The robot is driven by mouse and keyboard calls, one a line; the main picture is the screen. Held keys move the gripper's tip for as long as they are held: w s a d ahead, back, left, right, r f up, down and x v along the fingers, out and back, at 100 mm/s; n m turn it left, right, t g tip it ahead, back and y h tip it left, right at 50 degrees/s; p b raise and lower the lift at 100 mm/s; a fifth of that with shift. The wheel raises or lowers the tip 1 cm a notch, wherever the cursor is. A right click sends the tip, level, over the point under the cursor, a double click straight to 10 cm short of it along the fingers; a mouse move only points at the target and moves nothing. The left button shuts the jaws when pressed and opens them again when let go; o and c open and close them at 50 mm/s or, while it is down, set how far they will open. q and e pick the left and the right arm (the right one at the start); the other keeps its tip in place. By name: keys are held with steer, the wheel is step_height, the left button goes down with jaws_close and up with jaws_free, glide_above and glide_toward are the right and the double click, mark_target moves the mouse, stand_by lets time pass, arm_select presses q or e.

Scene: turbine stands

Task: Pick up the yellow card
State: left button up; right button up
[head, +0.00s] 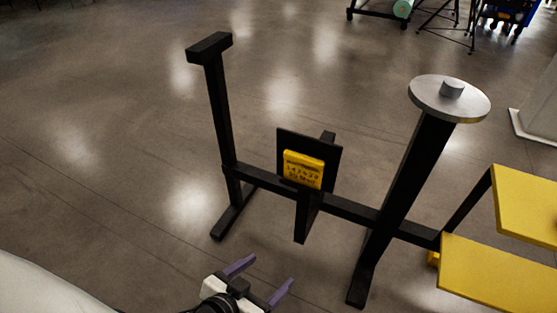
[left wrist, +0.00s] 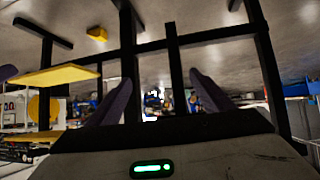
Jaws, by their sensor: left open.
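The yellow card (head: 303,169) has dark printed lines and rests upright against a black plate (head: 325,150) on the black stand's crossbar (head: 347,208). My left gripper (head: 261,279) is open and empty, its two purple fingers spread and pointing up toward the stand. It is below and in front of the card, well apart from it. In the left wrist view the open fingers (left wrist: 158,95) frame a black post (left wrist: 176,70). I cannot make out the card in that view. My right gripper does not show.
A black post with a T-shaped top (head: 209,47) stands left of the card. A slanted post with a round metal disc (head: 425,100) stands to the right. Yellow shelves (head: 490,270) are at far right. The floor left of the stand is clear.

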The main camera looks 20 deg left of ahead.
arm_select(q)
steer(key=o, duration=0.6)
steer(key=w+r+t+b, duration=0.1)
steer(key=w+r+t, duration=0.1)
steer(key=w+r, duration=0.1)
steer(key=w+r+t+b, duration=0.1)
steer(key=w+r+t, duration=0.1)
steer(key=w+r, duration=0.2)
steer(key=shift+w+a+r+n+y+b, duration=0.1)
steer(key=shift+w+r+n+y+b, duration=0.1)
steer(key=shift+r+n+y+b, duration=0.3)
steer(key=shift+c, duration=0.2)
steer(key=t+b, duration=0.2)
steer(key=t, duration=0.1)
glide_toward(302, 161)
steer(key=shift+w+d+f+p, duration=0.1)
steer(key=shift+w+p, duration=0.1)
steer(key=shift+w, duration=1.3)
steer(key=shift+w+d+r+p, duration=0.1)
steer(key=shift+w+p, duration=0.1)
steer(key=shift+w, duration=1.25)
steer(key=shift+w+d+f+p, duration=0.1)
steer(key=shift+w+p, duration=0.1)
steer(key=shift+w, duration=1.3)
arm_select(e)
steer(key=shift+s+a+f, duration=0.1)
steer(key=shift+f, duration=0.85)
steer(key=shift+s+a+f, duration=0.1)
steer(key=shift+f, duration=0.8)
